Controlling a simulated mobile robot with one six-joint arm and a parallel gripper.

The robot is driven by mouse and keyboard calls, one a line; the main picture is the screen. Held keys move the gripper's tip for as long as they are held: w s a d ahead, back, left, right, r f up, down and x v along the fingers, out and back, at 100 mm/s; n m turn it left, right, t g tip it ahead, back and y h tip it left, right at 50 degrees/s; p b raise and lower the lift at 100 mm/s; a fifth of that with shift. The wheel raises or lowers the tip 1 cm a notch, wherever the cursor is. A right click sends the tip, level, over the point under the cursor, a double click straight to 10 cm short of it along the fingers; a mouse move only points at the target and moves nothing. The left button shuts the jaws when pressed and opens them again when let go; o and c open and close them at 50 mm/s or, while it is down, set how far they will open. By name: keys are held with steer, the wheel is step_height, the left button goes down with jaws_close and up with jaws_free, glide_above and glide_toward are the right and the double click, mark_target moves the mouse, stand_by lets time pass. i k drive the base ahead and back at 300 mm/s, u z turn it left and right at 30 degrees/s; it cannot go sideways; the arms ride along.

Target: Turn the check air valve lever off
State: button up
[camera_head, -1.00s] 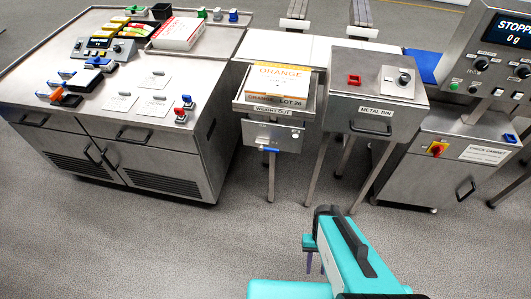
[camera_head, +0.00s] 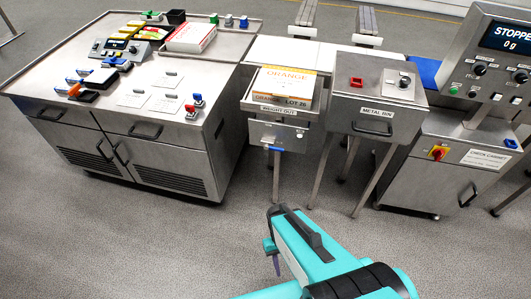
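The check cabinet (camera_head: 425,185) stands at the right, below the display that reads STOPPED 0 g. A small blue part (camera_head: 511,144) sits at the upper right of its front; it may be the air valve lever, but no valve label is readable and I cannot tell its position. A red and yellow rotary switch (camera_head: 439,153) is left of it. My gripper (camera_head: 272,256) is over the grey floor at bottom centre, well apart from the cabinet. It is mostly hidden by my teal arm, and its opening does not show.
A metal bin (camera_head: 350,113) and the weight-out stand (camera_head: 262,135), with an orange-labelled carton (camera_head: 284,80) on top, stand left of the cabinet on thin legs. A steel workbench (camera_head: 60,118) fills the left. The floor in front (camera_head: 140,240) is clear.

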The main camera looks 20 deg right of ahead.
mark_target(267, 147)
steer(key=u, duration=0.4)
steer(key=k, duration=1.2)
steer(key=u, duration=0.5)
steer(key=i, duration=1)
steer(key=u, duration=0.05)
